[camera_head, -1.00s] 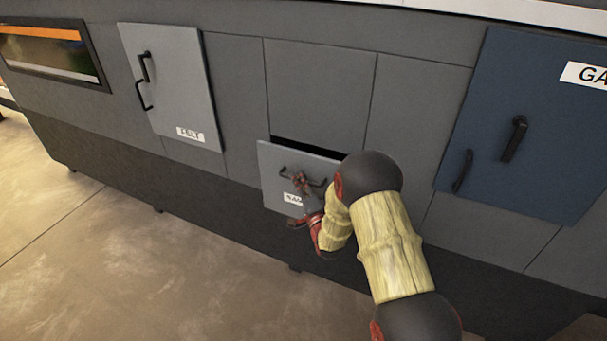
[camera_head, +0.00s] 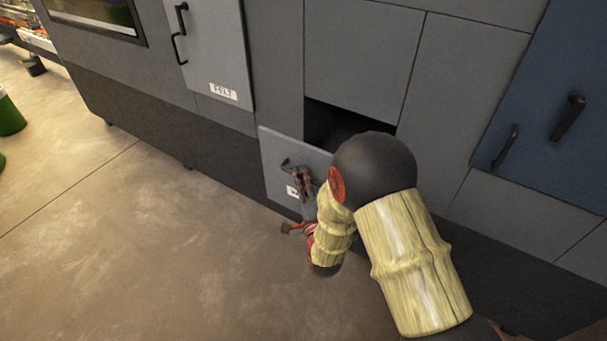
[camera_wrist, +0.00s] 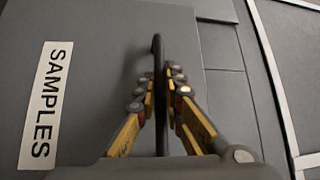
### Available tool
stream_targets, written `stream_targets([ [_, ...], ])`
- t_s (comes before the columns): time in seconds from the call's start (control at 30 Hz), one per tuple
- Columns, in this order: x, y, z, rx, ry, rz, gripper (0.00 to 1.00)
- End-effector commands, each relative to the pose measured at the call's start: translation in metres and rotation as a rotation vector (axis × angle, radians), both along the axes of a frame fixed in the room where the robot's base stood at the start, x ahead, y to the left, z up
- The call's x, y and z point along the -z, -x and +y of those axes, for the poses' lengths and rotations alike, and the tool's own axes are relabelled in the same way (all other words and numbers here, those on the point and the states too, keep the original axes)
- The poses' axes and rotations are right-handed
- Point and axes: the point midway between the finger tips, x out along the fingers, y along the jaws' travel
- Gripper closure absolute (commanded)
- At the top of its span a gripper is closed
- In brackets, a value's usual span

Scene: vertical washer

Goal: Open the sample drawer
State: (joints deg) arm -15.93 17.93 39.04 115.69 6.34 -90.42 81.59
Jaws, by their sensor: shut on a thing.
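The sample drawer's grey front (camera_head: 277,160) stands out from the machine in the head view, with a dark opening (camera_head: 335,125) behind and above it. In the wrist view the drawer front (camera_wrist: 95,35) carries a white "SAMPLES" label (camera_wrist: 45,105). Its dark handle (camera_wrist: 158,75) runs between the fingers of my gripper (camera_wrist: 160,92). In the head view my gripper (camera_head: 301,180) is at the front of the drawer, shut on the handle. My arm hides the right part of the drawer.
A grey door (camera_head: 215,50) with a black handle is at the upper left. A blue door (camera_head: 550,100) with two black handles is at the right. The floor (camera_head: 150,250) in front of the machine is clear. A green bin (camera_head: 10,117) stands far left.

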Motion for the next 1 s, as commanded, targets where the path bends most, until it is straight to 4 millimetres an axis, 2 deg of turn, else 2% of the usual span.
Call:
stream_targets([
  [0.2, 0.004, 0.001, -0.001, 0.001, 0.003, 0.008, 1.00],
  [0.23, 0.004, 0.001, -0.001, 0.001, 0.003, 0.008, 0.89],
  [0.53, 0.002, 0.000, -0.001, 0.001, 0.002, 0.004, 0.72],
  [0.83, 0.001, 0.000, 0.000, 0.000, 0.000, 0.002, 0.72],
  [1.0, 0.003, 0.014, -0.002, -0.001, 0.001, 0.003, 0.72],
])
